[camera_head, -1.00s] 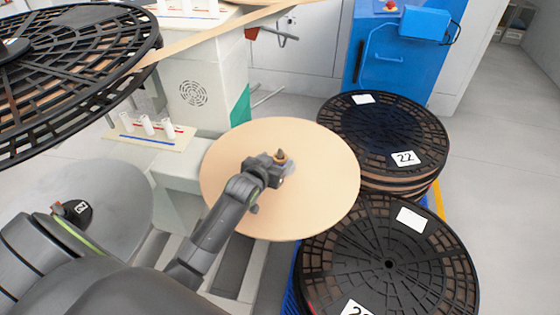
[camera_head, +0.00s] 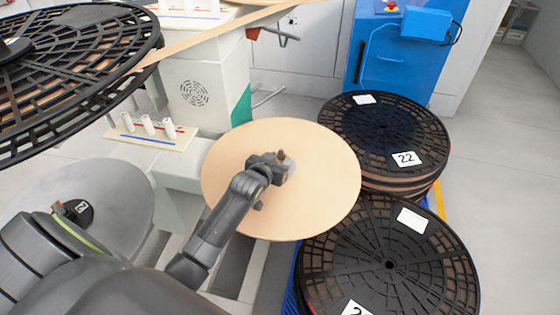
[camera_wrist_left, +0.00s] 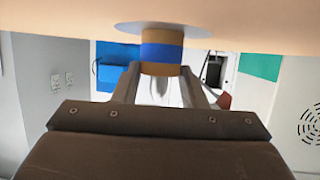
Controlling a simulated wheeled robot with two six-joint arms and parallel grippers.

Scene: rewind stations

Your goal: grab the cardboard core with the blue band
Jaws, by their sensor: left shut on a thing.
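The cardboard core with the blue band (camera_wrist_left: 161,52) shows in the left wrist view, under a pale disc and between my gripper's fingers. In the head view only its small brown end (camera_head: 281,155) shows; the band is hidden there. My left gripper (camera_head: 277,165) is shut on the core, in front of the large tan disc (camera_head: 325,190). Its two fingers (camera_wrist_left: 161,85) reach up to either side of the core in the wrist view. My right gripper is not in view.
Stacked black reels (camera_head: 385,130) marked 22 stand at the right, with another black reel (camera_head: 390,262) nearer. A large black reel (camera_head: 75,70) hangs at upper left. A small board (camera_head: 150,135) carries white cores. A blue cabinet (camera_head: 400,50) stands behind; the floor at right is clear.

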